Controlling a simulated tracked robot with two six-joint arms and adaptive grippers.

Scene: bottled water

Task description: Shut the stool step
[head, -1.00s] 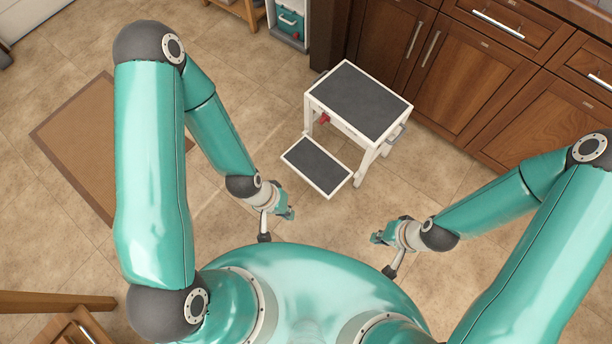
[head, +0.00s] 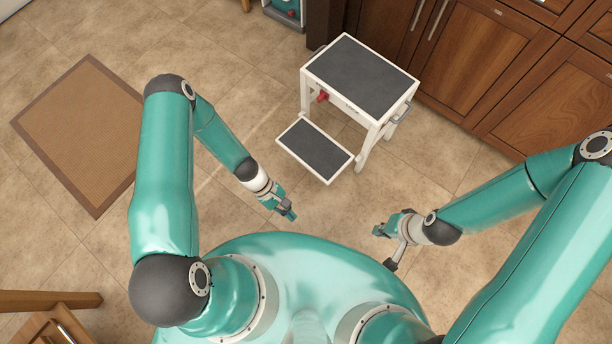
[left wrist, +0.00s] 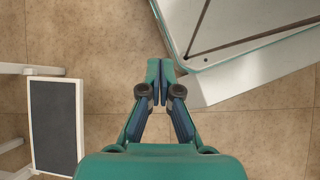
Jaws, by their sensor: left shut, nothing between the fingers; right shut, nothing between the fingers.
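The white step stool (head: 362,75) with a dark grey top stands ahead of me in the head view. Its lower step (head: 315,150), a dark pad in a white frame, is out in front of the stool, low over the floor. The step also shows at the left of the left wrist view (left wrist: 54,125). A red part (head: 322,97) sits under the stool top. My left gripper (head: 292,216) is shut and empty, in front of the step and slightly to its left, apart from it. My right gripper (head: 376,231) is shut and empty, in front of the stool and right of the step.
Brown wooden cabinets (head: 500,75) stand behind and right of the stool. A brown mat (head: 80,135) lies on the floor at the left. A wooden piece of furniture (head: 55,320) is at the lower left. Tiled floor around the step is clear.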

